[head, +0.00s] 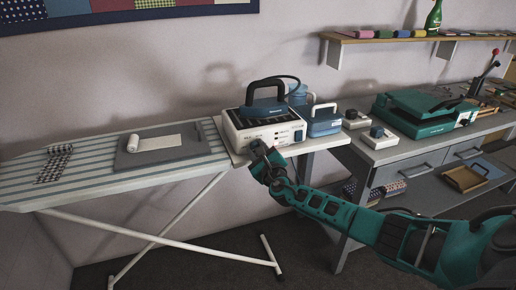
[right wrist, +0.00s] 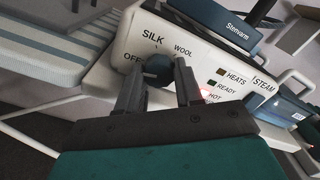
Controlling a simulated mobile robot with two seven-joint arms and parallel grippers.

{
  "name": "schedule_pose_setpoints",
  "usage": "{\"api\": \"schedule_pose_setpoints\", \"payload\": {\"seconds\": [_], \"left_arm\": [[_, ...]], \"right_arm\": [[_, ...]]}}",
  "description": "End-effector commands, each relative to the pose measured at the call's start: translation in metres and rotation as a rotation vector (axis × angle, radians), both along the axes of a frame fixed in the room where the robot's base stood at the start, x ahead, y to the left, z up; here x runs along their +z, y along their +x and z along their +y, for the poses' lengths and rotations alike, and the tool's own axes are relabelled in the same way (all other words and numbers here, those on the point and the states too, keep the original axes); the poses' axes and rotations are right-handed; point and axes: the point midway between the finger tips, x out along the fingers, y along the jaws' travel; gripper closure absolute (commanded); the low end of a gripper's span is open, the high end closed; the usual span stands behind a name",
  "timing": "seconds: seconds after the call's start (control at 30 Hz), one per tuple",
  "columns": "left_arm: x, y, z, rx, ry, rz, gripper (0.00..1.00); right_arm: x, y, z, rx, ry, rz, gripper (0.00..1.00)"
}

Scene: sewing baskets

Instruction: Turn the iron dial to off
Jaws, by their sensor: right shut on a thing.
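The iron station (head: 262,133) is a white box with a blue iron (head: 265,107) resting on top, at the end of the ironing board. In the right wrist view its front panel (right wrist: 215,58) carries a round dark dial (right wrist: 156,67) with OFF, SILK and WOOL printed around it. I cannot tell for sure which label the dial points to. My right gripper (head: 261,153) reaches the panel's left part, and its fingers (right wrist: 158,82) stand on either side of the dial, shut on it. The red light (right wrist: 204,92) near HOT is lit. My left gripper is not in view.
The striped ironing board (head: 95,163) holds a grey mat (head: 178,157) with a white roll. A blue-and-white box with a handle (head: 323,121) stands close right of the station. A green press (head: 425,114) is farther right.

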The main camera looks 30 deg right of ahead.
Motion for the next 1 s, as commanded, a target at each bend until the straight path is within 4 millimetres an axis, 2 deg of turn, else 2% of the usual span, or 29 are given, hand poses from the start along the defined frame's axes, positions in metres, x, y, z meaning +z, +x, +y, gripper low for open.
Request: {"api": "schedule_pose_setpoints", "payload": {"seconds": [0.3,0.7,0.73,1.0], "left_arm": [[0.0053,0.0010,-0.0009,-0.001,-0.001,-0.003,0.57],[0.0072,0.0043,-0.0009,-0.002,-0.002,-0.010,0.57],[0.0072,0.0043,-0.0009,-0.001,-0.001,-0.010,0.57],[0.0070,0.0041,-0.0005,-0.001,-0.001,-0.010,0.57]], "right_arm": [[0.0009,0.0003,-0.0005,-0.001,-0.070,0.016,0.95],[0.0008,0.0002,-0.0006,0.000,-0.076,0.017,0.95],[0.0008,0.0002,-0.0006,0.000,-0.076,0.017,0.63],[0.0004,0.0001,-0.0005,-0.001,-0.074,0.017,0.39]]}}
